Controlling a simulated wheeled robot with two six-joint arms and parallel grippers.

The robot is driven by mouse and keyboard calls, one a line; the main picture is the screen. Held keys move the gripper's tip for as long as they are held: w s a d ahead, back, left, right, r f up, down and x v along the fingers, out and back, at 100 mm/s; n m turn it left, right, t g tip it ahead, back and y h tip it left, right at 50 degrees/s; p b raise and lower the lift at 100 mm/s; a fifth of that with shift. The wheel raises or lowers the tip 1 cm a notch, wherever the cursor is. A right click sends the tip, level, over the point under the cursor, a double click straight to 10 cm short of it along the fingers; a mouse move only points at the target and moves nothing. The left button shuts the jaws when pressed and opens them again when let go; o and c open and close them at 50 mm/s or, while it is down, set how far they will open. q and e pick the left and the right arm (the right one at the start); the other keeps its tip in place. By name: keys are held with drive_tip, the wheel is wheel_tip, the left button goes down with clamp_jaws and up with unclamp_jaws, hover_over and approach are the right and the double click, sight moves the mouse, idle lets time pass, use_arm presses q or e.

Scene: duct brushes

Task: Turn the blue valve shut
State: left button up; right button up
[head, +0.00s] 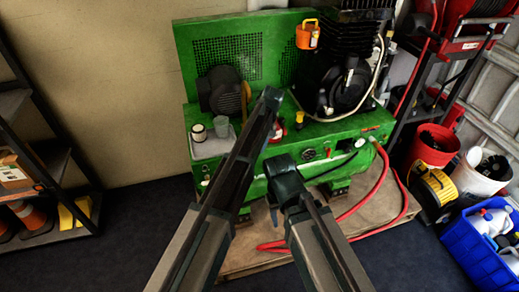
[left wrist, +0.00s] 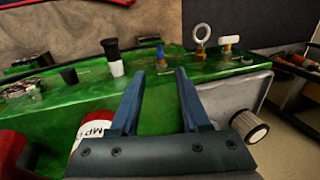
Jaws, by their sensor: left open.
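The blue valve (left wrist: 161,57) is a small blue handle standing upright on top of the green machine (left wrist: 218,68) in the left wrist view. My left gripper (left wrist: 159,73) is open, its two blue fingers pointing at the valve, one on each side of it in the picture. The valve shows between and just beyond the fingertips, apart from them. Nothing is held. In the head view I cannot make the valve out; my left arm crosses the green machine (head: 205,118) there. My right arm's dark end (head: 284,172) is low before the machine; its jaws are not clear.
Near the valve stand a black-and-white fitting (left wrist: 112,58), a ring-topped pin (left wrist: 201,40) and a white-topped fitting (left wrist: 228,42). A grey tray (head: 208,148) carries a jar and cup. A red hose (head: 378,190) loops at the right. A blue crate (head: 470,252) stands right.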

use_arm(q)
drive_tip(key=shift+d+r, duration=0.15)
drive_tip(key=shift+r, duration=0.5)
use_arm(e)
drive_tip(key=shift+d+r, duration=0.35)
drive_tip(key=shift+r, duration=0.35)
use_arm(q)
drive_tip(key=shift+w, duration=0.1)
